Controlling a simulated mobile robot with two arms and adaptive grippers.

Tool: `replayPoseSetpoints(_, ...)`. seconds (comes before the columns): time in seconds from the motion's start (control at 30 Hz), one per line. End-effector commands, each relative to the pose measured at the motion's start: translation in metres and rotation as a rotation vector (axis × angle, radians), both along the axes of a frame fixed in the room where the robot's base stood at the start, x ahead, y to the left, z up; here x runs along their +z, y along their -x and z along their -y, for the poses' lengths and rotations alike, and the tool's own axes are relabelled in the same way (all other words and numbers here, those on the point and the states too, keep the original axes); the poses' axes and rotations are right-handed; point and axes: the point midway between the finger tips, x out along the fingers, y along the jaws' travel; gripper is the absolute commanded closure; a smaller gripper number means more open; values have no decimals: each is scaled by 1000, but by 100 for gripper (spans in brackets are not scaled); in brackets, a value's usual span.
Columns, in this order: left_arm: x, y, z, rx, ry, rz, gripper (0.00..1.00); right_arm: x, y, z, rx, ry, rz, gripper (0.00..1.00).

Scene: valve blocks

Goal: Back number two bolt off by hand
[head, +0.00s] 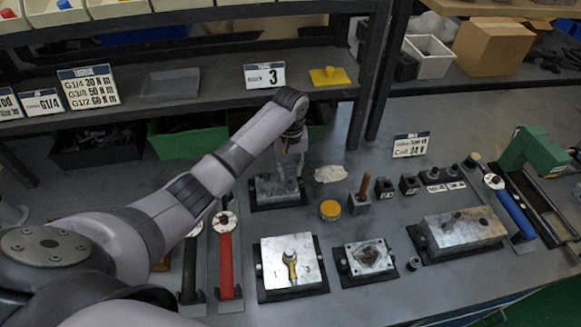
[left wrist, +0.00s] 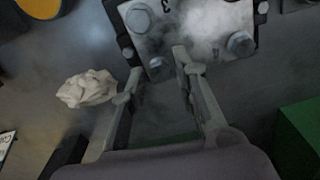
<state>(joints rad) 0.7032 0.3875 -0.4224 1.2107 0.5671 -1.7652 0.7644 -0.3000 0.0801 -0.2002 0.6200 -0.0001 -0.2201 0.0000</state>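A grey metal valve block (head: 263,190) sits in a dark base on the bench under my left gripper. In the left wrist view the block (left wrist: 200,20) shows a scuffed top with numerals 3 and 4 and several bolt heads. A large bolt head (left wrist: 241,43) is beside the 4 and another bolt (left wrist: 138,17) is at upper left. My left gripper (head: 289,172) points down at the block; its fingers (left wrist: 158,64) are apart, with a small bolt head (left wrist: 156,67) showing between the tips. I cannot tell that bolt's number or any contact. My right gripper is not in view.
A white rag (head: 330,174) and a yellow-topped round tin (head: 330,210) lie right of the block. A numbered plate with a brass fitting (head: 306,268), a red-handled wrench (head: 225,262) and a larger metal block (head: 470,230) stand nearer. A green bin (head: 186,142) is behind.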

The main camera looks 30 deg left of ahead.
Motion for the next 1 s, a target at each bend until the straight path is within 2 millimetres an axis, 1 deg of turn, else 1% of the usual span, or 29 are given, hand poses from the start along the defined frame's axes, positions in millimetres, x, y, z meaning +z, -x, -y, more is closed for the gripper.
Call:
replayPoseSetpoints(0.1, 0, 0, 0, -104, 0, 0, 73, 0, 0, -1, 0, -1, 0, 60)
replayPoseSetpoints(0.23, 0, 0, 0, -148, 1, 0, 73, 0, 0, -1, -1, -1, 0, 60)
replayPoseSetpoints(0.57, 0, 0, 0, -146, 1, 0, 73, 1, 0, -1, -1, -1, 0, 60)
replayPoseSetpoints(1.0, 1, 1, 0, -145, 0, 0, 73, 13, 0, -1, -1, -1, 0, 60)
